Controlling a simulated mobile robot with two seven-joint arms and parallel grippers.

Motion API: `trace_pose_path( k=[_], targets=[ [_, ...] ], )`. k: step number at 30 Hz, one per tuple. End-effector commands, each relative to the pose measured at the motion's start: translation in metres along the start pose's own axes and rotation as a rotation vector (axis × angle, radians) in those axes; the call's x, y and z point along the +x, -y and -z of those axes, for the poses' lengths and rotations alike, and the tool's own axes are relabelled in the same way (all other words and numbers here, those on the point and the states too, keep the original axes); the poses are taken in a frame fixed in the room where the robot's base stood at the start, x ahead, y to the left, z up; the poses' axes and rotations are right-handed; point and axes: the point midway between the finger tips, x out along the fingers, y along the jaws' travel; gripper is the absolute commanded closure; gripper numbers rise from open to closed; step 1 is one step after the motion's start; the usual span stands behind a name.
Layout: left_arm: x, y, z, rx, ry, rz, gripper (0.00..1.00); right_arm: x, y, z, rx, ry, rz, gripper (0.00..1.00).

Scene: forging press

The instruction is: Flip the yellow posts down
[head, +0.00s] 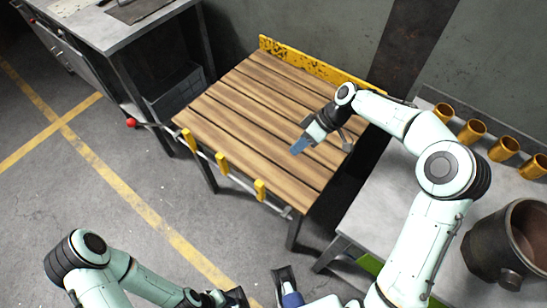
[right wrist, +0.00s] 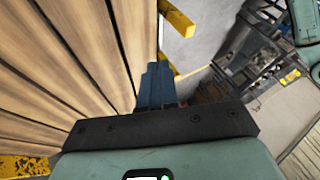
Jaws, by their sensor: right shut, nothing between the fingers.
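A wooden plank table (head: 255,115) has a rail along its front edge with three yellow posts: a left post (head: 188,139), a middle post (head: 221,162) and a right post (head: 259,190). All three appear to stand up at the edge. A red knob (head: 131,123) sits at the rail's left end. My right gripper (head: 299,147) is shut and empty above the planks, apart from the posts. In the right wrist view its blue fingers (right wrist: 157,82) point toward the table edge, near a yellow post (right wrist: 178,20).
A yellow backboard (head: 320,67) lines the table's far edge. A grey bench at right holds several orange cups (head: 471,131) and a dark pot (head: 508,245). A grey workbench (head: 100,25) stands at upper left. The floor in front of the rail is clear.

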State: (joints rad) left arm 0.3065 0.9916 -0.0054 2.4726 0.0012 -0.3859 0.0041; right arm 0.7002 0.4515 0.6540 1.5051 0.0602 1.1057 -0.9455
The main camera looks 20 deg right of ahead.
Motion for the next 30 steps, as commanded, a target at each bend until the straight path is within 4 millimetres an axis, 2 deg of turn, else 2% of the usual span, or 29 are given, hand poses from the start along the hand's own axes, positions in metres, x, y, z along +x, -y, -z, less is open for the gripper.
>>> trace_pose_path(
  k=[12,16,20,30],
  targets=[
    [0.0,0.001,-0.001,-0.002,0.001,0.001,0.57,0.001,0.0,0.0,0.002,0.0,0.0,1.0],
    [0.001,0.001,0.0,-0.001,0.001,0.001,0.57,0.008,0.0,0.0,0.002,0.0,0.002,1.0],
    [0.002,0.001,0.0,-0.001,0.0,0.0,0.57,0.028,0.001,-0.001,0.001,0.002,0.006,1.0],
    [0.006,0.002,0.003,0.0,-0.008,-0.002,0.57,0.1,0.001,-0.001,0.0,0.002,0.004,1.0]
  ],
)
